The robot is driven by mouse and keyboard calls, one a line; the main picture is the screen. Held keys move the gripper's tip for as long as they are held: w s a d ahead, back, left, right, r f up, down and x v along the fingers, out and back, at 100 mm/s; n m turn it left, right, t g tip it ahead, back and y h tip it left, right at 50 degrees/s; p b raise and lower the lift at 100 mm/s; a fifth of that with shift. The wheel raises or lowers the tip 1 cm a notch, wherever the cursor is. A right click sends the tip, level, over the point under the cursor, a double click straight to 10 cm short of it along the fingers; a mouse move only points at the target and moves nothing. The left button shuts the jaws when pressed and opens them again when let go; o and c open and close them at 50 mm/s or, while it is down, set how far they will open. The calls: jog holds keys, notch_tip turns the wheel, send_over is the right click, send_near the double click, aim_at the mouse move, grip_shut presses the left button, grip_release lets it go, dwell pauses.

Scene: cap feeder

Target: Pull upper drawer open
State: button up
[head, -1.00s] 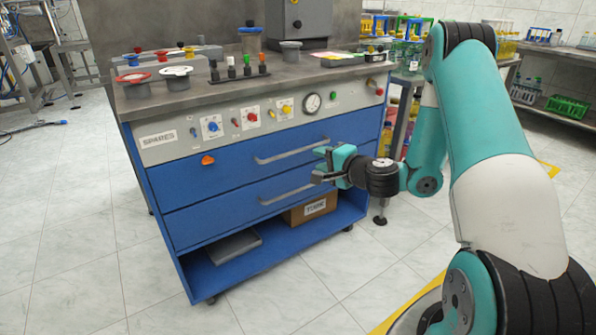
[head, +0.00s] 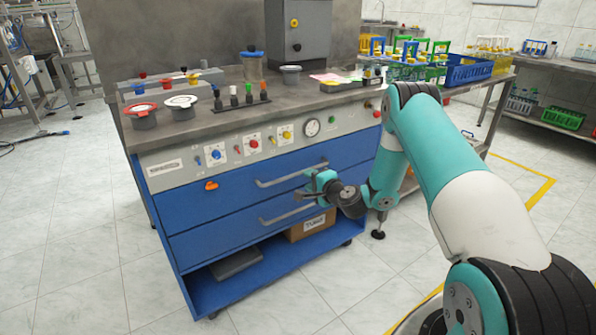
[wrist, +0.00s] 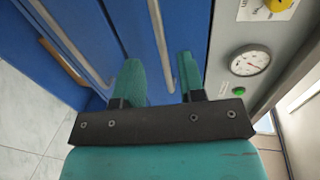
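The upper drawer (head: 225,204) is the blue front just below the grey control panel in the head view. It looks shut, flush with the cabinet. Its long grey handle (head: 280,179) slopes across the front. My gripper (head: 308,188) is at the right part of this handle. In the wrist view the two teal fingers of my gripper (wrist: 160,82) stand apart, and the upper handle (wrist: 158,35) runs into the gap between them. I cannot tell whether either finger touches the handle. The lower drawer's handle (wrist: 68,46) lies left of the fingers there.
The control panel with a gauge (head: 312,127) is just above the drawer. An orange catch (head: 211,185) sits on the drawer front's left. The lower drawer (head: 220,240) and an open shelf with a cardboard box (head: 311,223) are below. The tiled floor in front is clear.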

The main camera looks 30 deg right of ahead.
aim_at(299, 174)
jog(key=w, duration=0.2)
jog(key=w+f, duration=0.1)
jog(key=w, duration=0.4)
jog(key=shift+w+a+f, duration=0.15)
jog(key=shift+w+f, duration=0.1)
jog(key=shift+w, duration=0.05)
grip_shut()
